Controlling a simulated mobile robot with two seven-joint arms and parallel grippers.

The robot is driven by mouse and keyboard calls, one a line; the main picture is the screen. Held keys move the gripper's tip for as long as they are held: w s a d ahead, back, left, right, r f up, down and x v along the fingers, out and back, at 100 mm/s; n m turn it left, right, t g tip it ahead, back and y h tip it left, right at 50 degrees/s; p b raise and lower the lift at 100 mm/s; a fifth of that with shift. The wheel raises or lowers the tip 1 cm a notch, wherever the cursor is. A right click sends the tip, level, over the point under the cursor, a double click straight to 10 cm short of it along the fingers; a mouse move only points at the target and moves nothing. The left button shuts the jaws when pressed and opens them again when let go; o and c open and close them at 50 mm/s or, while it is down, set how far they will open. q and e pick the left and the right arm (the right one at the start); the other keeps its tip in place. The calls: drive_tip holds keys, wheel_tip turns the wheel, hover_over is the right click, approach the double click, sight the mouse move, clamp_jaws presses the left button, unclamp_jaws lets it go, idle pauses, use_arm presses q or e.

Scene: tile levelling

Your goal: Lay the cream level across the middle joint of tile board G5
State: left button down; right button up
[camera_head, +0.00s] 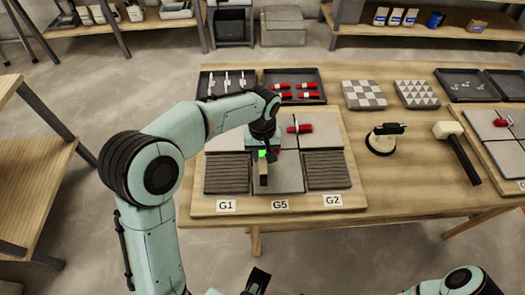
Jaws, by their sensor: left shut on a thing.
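The board marked G5 (279,205) is the middle part of a wooden panel, between G1 and G2, with pale grey tiles at its column. The level points toward the front, over the grey tile (287,172). I cannot tell whether it touches the tile. My gripper and wrist hide most of the middle joint. A dark part at the bottom edge may be my right gripper (258,280); its fingers are unclear.
A red clip (300,128) stands on the panel's back right. Behind are trays of trowels (227,82) and red clips (294,86). To the right are patterned tile blocks (364,94), a black-and-white suction tool (382,140) and a mallet (457,150). The table between them is clear.

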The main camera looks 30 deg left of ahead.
use_arm(q)
drive_tip(key=shift+f+b, duration=0.4)
drive_tip(key=shift+f, duration=0.4)
drive_tip(key=shift+f, duration=0.2)
drive_tip(key=c, duration=0.8)
unclamp_jaws()
wheel_tip(320, 180, up, 13)
drive_tip(key=shift+r+p, duration=0.2)
drive_tip(key=shift+p, duration=0.95)
